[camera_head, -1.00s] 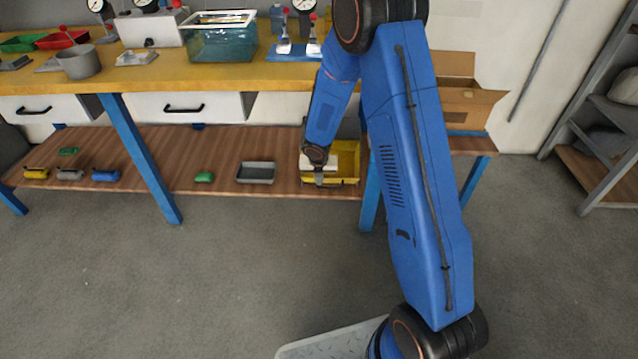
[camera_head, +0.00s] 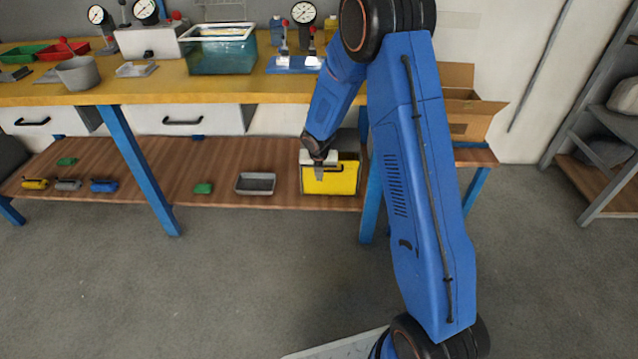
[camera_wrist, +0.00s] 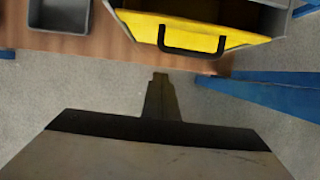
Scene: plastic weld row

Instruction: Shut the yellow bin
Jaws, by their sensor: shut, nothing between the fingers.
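The yellow bin (camera_head: 343,181) stands on the low wooden shelf, and its yellow front panel now shows as a nearly upright face. In the wrist view the yellow panel (camera_wrist: 145,28) has a black handle (camera_wrist: 192,53), and part of the grey body shows behind it at the right. The panel looks tilted there, and I cannot tell whether it is fully closed. My gripper (camera_head: 319,175) is shut and empty, in front of the panel's left part. In the wrist view my gripper (camera_wrist: 160,76) is just short of the panel's lower edge; contact cannot be told.
A blue table leg (camera_head: 370,205) stands close on the right. The yellow bench top (camera_head: 150,92) is above. The floor in front is clear.

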